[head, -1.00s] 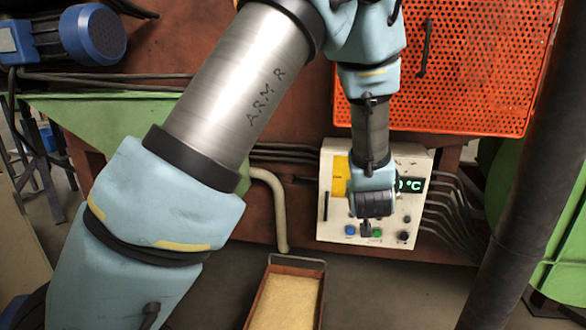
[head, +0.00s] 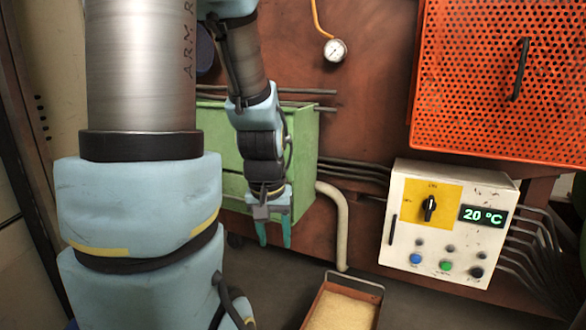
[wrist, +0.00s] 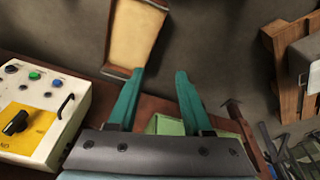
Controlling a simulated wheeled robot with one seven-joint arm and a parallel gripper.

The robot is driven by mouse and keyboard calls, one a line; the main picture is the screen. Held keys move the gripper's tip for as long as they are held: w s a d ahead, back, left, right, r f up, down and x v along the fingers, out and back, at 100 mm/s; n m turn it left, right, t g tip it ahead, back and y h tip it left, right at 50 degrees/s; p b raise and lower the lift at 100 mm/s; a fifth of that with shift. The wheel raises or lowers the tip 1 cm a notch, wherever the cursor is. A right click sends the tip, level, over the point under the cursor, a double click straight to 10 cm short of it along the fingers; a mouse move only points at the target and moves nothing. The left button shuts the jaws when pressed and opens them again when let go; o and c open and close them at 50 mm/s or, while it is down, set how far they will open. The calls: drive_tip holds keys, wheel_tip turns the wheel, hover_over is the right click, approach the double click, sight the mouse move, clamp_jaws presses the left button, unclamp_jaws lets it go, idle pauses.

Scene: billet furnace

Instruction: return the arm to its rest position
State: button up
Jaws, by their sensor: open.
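My gripper (head: 275,238) hangs pointing down in the head view, left of the control box and in front of the green cabinet (head: 305,160). Its two teal fingers are apart with nothing between them, as the wrist view also shows (wrist: 160,78). My arm is bent, with its large upper links filling the left of the head view. The white control box (head: 400,225) has a yellow plate with a black knob (head: 429,208) and a display (head: 484,216) reading 20 °C. The gripper is clear of the box.
A tray with yellowish contents (head: 318,295) is on the floor, low in the head view. An orange perforated panel (head: 470,90) with a black handle is at upper right. A gauge (head: 335,50) and a pale pipe (head: 341,225) are near the middle. A wooden crate (wrist: 285,75) shows in the wrist view.

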drive_tip(key=w+a+p+v, duration=0.1)
drive_tip(key=p+v, duration=1.8)
drive_tip(key=shift+w+a+r+g, duration=0.25)
drive_tip(key=shift+a+r+g, duration=0.15)
drive_tip(key=shift+r, duration=0.1)
